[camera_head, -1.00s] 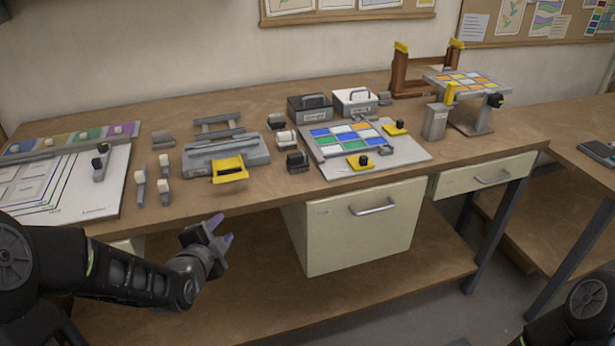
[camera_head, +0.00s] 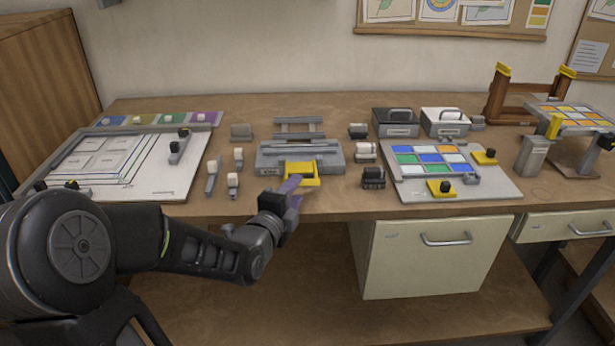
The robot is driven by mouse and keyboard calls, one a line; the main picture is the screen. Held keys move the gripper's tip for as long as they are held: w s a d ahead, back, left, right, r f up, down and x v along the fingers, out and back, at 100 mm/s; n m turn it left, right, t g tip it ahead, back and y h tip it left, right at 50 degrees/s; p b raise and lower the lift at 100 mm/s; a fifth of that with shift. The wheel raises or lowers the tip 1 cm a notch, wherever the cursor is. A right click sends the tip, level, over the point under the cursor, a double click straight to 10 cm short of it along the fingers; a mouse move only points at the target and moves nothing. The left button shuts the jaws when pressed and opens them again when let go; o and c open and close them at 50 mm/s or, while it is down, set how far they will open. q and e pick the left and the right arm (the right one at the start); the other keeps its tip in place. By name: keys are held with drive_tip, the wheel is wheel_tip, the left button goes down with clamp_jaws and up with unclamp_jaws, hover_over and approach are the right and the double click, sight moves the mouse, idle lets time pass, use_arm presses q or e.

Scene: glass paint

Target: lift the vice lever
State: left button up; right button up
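The grey vice (camera_head: 270,158) sits on the workbench near the middle, close to the front edge. Its yellow lever (camera_head: 303,178) sticks out at the front of the vice and lies low. My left gripper (camera_head: 295,193), with purple fingertips, is just in front of and slightly left of the lever, at the bench's front edge. Its fingers look apart with nothing between them. It overlaps the lever's lower left in this view; I cannot tell whether they touch. My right gripper is not in view.
Small clamps with white knobs (camera_head: 238,153) stand left of the vice. Black-knobbed blocks (camera_head: 373,178) stand to its right, beside a board with coloured glass panes (camera_head: 410,188). A white drawing board (camera_head: 180,185) lies at left. A drawer cabinet (camera_head: 400,268) hangs below the bench.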

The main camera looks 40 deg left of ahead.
use_arm(q)
drive_tip(key=shift+p+x, duration=0.45)
drive_tip(key=shift+x, duration=3.45)
drive_tip(key=shift+c, duration=0.4)
clamp_jaws()
